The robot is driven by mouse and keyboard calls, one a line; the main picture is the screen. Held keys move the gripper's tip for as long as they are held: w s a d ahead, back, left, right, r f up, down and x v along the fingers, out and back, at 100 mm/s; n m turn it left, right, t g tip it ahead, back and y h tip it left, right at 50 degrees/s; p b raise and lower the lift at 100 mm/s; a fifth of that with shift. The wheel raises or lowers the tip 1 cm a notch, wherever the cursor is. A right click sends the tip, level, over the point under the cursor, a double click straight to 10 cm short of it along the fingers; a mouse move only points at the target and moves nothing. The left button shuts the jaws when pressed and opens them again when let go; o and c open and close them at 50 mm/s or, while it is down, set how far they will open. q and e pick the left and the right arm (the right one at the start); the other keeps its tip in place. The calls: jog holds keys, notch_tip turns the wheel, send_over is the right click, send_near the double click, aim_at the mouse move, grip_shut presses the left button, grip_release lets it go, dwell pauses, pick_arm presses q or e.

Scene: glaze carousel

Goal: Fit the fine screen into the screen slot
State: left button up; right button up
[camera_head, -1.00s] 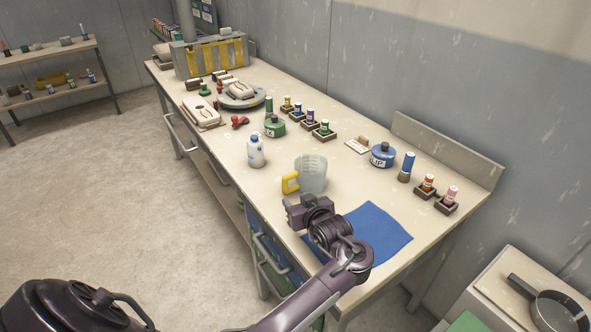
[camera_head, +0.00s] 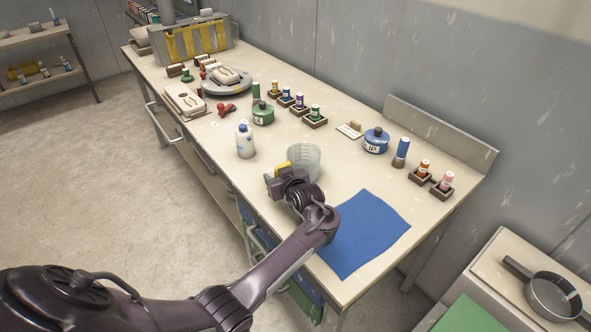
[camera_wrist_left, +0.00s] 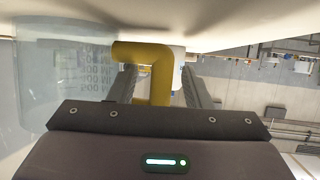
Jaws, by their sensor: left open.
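My left gripper (camera_head: 279,183) is open at the front of the bench, beside a clear measuring jug (camera_head: 306,161) with a yellow handle (camera_head: 283,167). In the left wrist view the yellow handle (camera_wrist_left: 160,75) stands between the two open fingers of my gripper (camera_wrist_left: 163,88), and the clear jug wall with printed marks (camera_wrist_left: 65,75) is at the left. I cannot tell whether a finger touches the handle. I cannot pick out the fine screen or the screen slot for certain. A round grey pan-like thing with a handle (camera_head: 553,297) lies at the right. My right gripper is out of view.
A white bottle (camera_head: 245,142) stands left of the jug, and a blue mat (camera_head: 366,232) lies right of my arm. Green (camera_head: 263,114) and blue (camera_head: 375,141) lidded jars and several small bottles stand behind. A grey-and-yellow rack (camera_head: 190,42) is at the far end.

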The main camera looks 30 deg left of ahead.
pick_arm(q)
grip_shut()
jog(key=shift+r, duration=0.1)
jog(key=shift+r, duration=0.1)
dwell(0.3)
